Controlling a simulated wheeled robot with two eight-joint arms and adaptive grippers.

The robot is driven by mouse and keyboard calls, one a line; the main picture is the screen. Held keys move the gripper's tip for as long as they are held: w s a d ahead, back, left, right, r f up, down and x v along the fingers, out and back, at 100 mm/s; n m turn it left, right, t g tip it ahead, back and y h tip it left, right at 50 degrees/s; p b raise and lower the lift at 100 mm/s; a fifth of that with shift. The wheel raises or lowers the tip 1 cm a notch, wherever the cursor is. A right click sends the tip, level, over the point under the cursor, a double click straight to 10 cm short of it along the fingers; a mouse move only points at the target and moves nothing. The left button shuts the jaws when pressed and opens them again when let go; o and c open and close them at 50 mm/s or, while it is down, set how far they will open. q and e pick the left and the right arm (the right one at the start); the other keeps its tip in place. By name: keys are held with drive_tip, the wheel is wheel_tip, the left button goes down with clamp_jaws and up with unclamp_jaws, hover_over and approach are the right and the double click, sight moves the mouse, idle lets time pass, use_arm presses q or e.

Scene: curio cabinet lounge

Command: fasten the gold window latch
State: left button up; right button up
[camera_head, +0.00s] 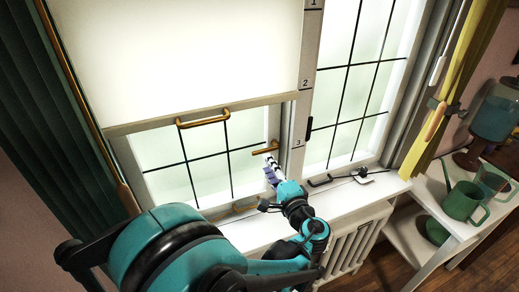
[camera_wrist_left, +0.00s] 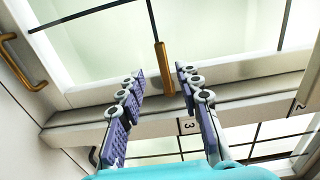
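The gold latch (camera_head: 265,148) is a short bar on the right side frame of the left window, lying almost level and pointing left into the pane. In the left wrist view the latch (camera_wrist_left: 163,68) shows between and beyond the fingertips. My left gripper (camera_head: 271,171) is just below the latch in the head view. In the left wrist view its two fingers (camera_wrist_left: 160,78) are apart with nothing held. I cannot tell whether they touch the latch. My right gripper is not in view.
A gold handle bar (camera_head: 203,119) sits higher on the left window, and another gold handle (camera_wrist_left: 22,62) shows at left in the wrist view. A post (camera_head: 305,78) carries numbers. Black-handled hardware (camera_head: 320,181) lies on the sill. A green watering can (camera_head: 462,203) stands at right.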

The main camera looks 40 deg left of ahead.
sight(260, 153)
use_arm(q)
drive_tip(key=b+x, duration=0.1)
drive_tip(key=x, duration=0.6)
drive_tip(key=shift+w+a+r, duration=0.1)
drive_tip(key=shift+a+r, duration=0.1)
drive_tip(key=shift+a, duration=0.15)
clamp_jaws()
